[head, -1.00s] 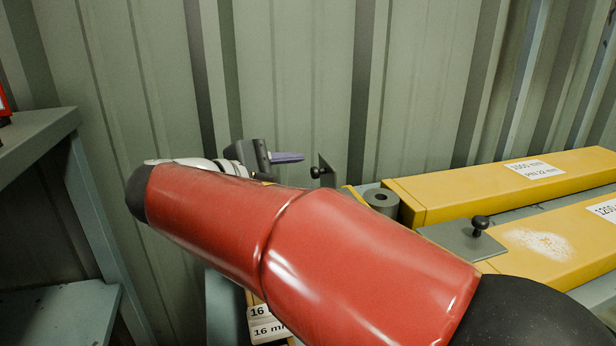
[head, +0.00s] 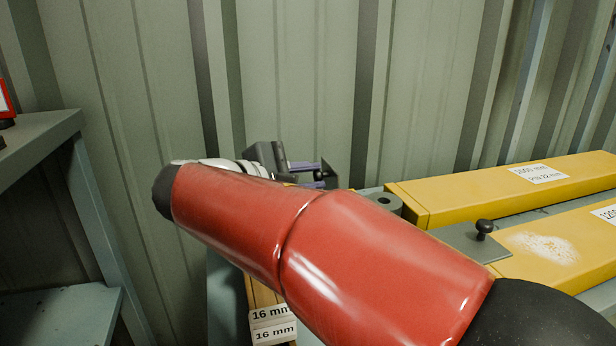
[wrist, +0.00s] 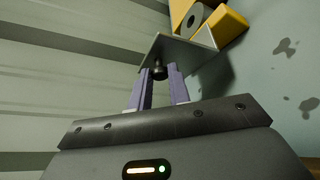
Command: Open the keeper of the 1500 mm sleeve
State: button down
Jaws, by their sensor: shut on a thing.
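The yellow 1500 mm sleeve (head: 510,182) lies at the back right in the head view, its white label only partly legible. Its keeper, a dark plate (head: 330,174), stands tilted up left of the sleeve's near end. In the wrist view the keeper plate (wrist: 178,53) is in front of the fingers, close to a yellow end and a grey ring. My gripper (head: 310,175), with purple fingers, is shut on the keeper's dark knob (wrist: 159,72). The fingertips (wrist: 163,75) lie on either side of the knob. My red arm hides much of the front.
A second yellow sleeve (head: 570,240), labelled 1200, lies in front, with a flat keeper plate (head: 462,239) and black knob (head: 484,227). A grey ring (head: 384,200) sits by the 1500 sleeve's end. A corrugated wall (head: 295,80) stands close behind; a shelf (head: 45,140) is at left.

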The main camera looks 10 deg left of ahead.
aim_at(322, 159)
jog(key=shift+d+r+p, duration=0.15)
jog(key=shift+r+p, duration=0.2)
jog(key=shift+p, duration=0.1)
jog(key=d+r+y+p, duration=0.1)
jog(key=p, duration=0.1)
jog(key=w+r+g+p, duration=0.1)
jog(key=p, duration=0.1)
jog(key=shift+d+r+m+g+y, duration=0.15)
jog(key=shift+d+m+g+y, duration=0.15)
jog(key=shift+d+m+y, duration=0.1)
jog(key=shift+w+d+g+y+p, duration=0.2)
jog(key=shift+d+g+y+p, duration=0.2)
jog(key=shift+d+y+p, duration=0.1)
